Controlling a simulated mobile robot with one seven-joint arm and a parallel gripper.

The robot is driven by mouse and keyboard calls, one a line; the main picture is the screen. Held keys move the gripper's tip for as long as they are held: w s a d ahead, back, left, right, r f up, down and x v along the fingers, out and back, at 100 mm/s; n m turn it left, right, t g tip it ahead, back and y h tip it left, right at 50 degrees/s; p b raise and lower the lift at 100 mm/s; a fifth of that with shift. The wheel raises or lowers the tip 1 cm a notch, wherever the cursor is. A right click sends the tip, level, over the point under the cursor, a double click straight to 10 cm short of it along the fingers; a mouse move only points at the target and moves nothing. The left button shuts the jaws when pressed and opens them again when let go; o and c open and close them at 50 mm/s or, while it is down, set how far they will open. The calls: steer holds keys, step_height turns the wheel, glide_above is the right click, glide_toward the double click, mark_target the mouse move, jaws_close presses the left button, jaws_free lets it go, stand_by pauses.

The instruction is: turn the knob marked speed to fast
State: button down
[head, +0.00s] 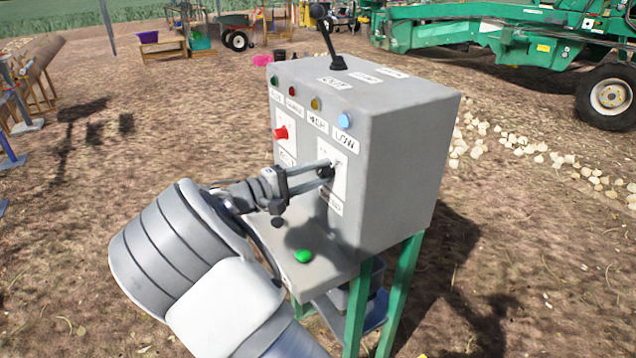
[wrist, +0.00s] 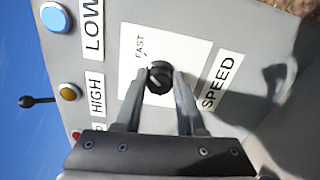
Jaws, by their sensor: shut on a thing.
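The black speed knob (wrist: 159,77) sits on a white plate (wrist: 128,85) on the grey box (head: 405,150). In the wrist view, which is turned sideways, the plate carries the word FAST (wrist: 139,47) near the knob, and the SPEED label (wrist: 222,80) is beside the plate. My gripper (wrist: 163,74) is shut on the knob, one finger on each side. In the head view the fingers (head: 325,170) reach the box front and partly cover the knob. The direction the knob points is too small to tell.
A red knob (head: 281,132) is left of the speed plate. A blue button (head: 345,120) and other coloured lights line the box above. A black lever (head: 329,42) stands on top. A green button (head: 303,256) is on the shelf below my gripper.

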steer(key=shift+f+m+b, duration=0.1)
steer(key=shift+m+b, duration=0.35)
steer(key=shift+m, duration=0.05)
stand_by(0.3)
steer(key=c, duration=0.5)
jaws_free()
steer(key=shift+a, duration=0.1)
steer(key=p+v, duration=0.1)
steer(key=v, duration=1.6)
steer(key=shift+p, duration=0.3)
steer(key=shift+s, duration=0.15)
